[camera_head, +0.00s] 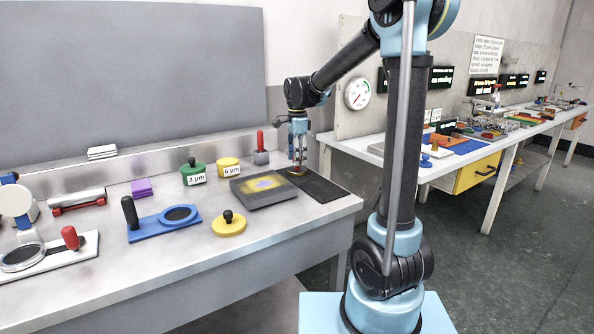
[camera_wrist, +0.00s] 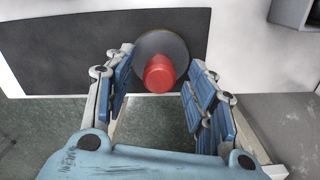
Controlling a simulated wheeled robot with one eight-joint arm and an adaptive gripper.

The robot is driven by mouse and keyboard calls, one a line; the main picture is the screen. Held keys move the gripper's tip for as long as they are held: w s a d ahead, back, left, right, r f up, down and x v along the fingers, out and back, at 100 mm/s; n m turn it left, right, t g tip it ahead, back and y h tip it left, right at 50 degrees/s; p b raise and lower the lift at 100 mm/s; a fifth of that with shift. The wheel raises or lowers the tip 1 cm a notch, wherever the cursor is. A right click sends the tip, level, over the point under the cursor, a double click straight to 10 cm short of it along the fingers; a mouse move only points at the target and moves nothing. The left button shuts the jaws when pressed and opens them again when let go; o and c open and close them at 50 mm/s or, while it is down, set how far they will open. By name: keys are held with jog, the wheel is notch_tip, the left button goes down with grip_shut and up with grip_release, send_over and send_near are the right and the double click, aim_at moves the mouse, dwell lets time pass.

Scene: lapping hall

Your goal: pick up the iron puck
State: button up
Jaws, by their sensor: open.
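The iron puck appears to be the dark grey disc with a red knob (camera_wrist: 160,73) in the wrist view. It lies on a black mat (camera_wrist: 60,50), at the end of the bench. My gripper (camera_wrist: 158,66) is open, its two blue-padded fingers on either side of the knob with gaps to it. In the head view my gripper (camera_head: 299,150) points down over the puck (camera_head: 297,171), which is small and partly hidden there. I cannot tell the exact height of the fingertips above the disc.
Left of the mat (camera_head: 322,187) lies a dark square plate (camera_head: 283,196) with a yellow patch. Near it stand a grey block with a red handle (camera_head: 261,156), a yellow tin (camera_head: 229,167), a green tin (camera_head: 192,175) and a yellow knobbed disc (camera_head: 229,226). The bench's right edge is close.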

jog(key=shift+f, duration=0.9)
grip_shut()
jog(key=shift+r, duration=0.1)
notch_tip(320, 180, up, 10)
jog(key=shift+f, duration=0.1)
